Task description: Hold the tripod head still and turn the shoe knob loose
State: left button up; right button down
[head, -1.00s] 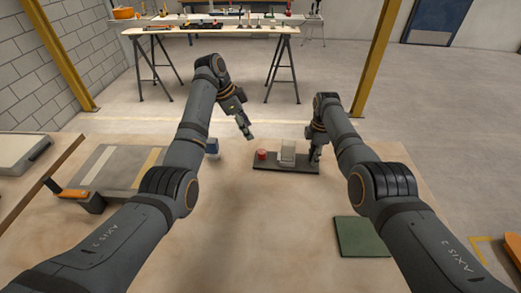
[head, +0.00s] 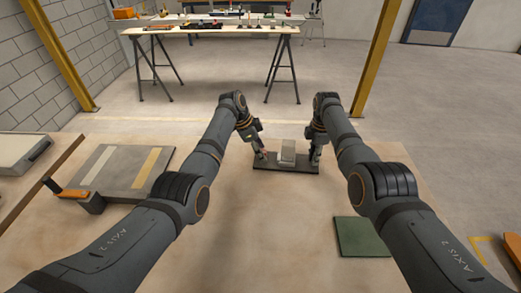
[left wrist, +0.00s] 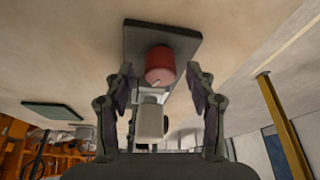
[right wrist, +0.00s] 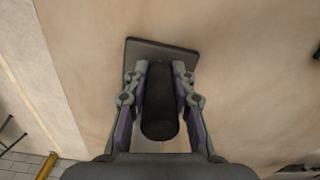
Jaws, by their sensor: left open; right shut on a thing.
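The tripod head is a pale grey block (head: 287,153) on a dark base plate (head: 288,167), with a red knob (left wrist: 160,62) at its left end. My left gripper (head: 262,156) is open at that end. In the left wrist view the red knob lies between its spread fingers (left wrist: 160,75), with a gap on each side. My right gripper (head: 314,158) is shut on a black cylindrical handle (right wrist: 160,115) at the plate's right end. In the head view the left fingers partly cover the red knob.
A green mat (head: 361,237) lies at the table's front right. A grey panel with pale stripes (head: 124,168) and an orange-handled item (head: 72,192) are at the left. The table in front of the base plate is clear.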

pick_arm(q)
jog(key=c, duration=1.2)
jog(key=shift+o, duration=0.2)
jog(key=shift+n, duration=0.3)
jog(key=n+t, duration=0.1)
jog(key=n, duration=0.1)
jog(key=n+t+y, duration=0.1)
jog(key=n, duration=0.2)
jog(key=shift+s+d, duration=0.1)
jog(key=shift+s, duration=0.05)
jog(key=n, duration=0.2)
jog(key=n+t+y, duration=0.1)
jog(key=n, duration=0.2)
jog(key=shift+y, duration=0.3)
jog(key=shift+n, duration=0.3)
